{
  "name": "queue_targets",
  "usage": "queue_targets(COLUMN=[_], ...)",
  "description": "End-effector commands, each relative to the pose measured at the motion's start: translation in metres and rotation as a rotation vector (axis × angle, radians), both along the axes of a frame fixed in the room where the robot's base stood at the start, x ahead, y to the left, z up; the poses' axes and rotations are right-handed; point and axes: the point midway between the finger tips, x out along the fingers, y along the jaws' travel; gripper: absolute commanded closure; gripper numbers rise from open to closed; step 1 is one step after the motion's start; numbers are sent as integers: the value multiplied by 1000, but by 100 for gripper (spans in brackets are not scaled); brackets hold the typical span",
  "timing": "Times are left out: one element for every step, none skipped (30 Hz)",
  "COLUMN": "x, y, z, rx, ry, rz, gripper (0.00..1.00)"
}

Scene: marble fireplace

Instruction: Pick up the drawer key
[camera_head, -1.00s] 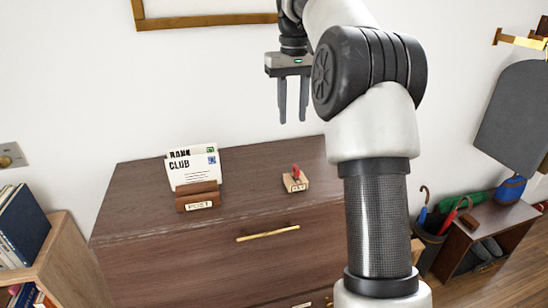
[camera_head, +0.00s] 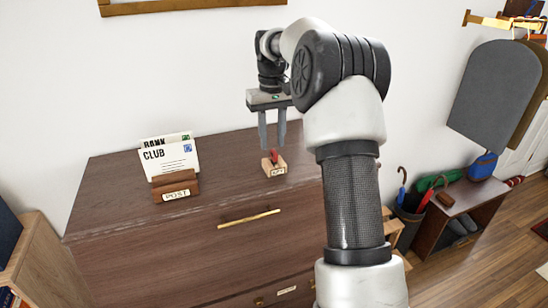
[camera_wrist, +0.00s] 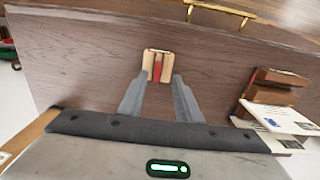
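A small red item (camera_head: 275,156), which looks like the drawer key, stands upright in a small wooden block (camera_head: 273,170) with a label on its front. The block sits on top of the dark wooden dresser (camera_head: 225,185). In the wrist view the red item (camera_wrist: 158,70) and its block (camera_wrist: 147,62) lie just beyond and between my fingertips. My gripper (camera_head: 272,146) is open and empty, pointing down, its fingertips close above the red item. The wrist view shows both fingers apart (camera_wrist: 160,77). I cannot tell the exact gap in height.
A wooden letter rack (camera_head: 176,187) labelled POST holds envelopes (camera_head: 170,158) to the left on the dresser. A brass handle (camera_head: 248,218) is on the dresser's front. The wall (camera_head: 100,80) stands behind. The dresser top between rack and block is clear.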

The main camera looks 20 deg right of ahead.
Motion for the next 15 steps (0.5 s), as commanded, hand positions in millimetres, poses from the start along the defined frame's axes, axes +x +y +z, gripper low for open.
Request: queue_targets(x=[-1,-1,-1,-1,-1,-1,-1,-1,0,0,0,0,0,0,0], y=[-1,-2,-3,-4,-5,-6,-6,-5,-5,-5,-5,-5,-5,-5,-5], z=[-5,-9,-14,-20,-24,-30,-35,-39,-43,-45,-47,-49,-50,-51,-51], rx=[0,0,0,1,1,1,1,1,1,1,1,1,1,0,0], ry=[3,3,4,5,4,5,4,4,3,2,1,1,1,1,1], rz=[-1,-1,0,0,0,0,0,0,0,0,0,0,0,0,0], gripper=[69,69,69,69,69,69,69,69,69,69,69,69,69,69,69])
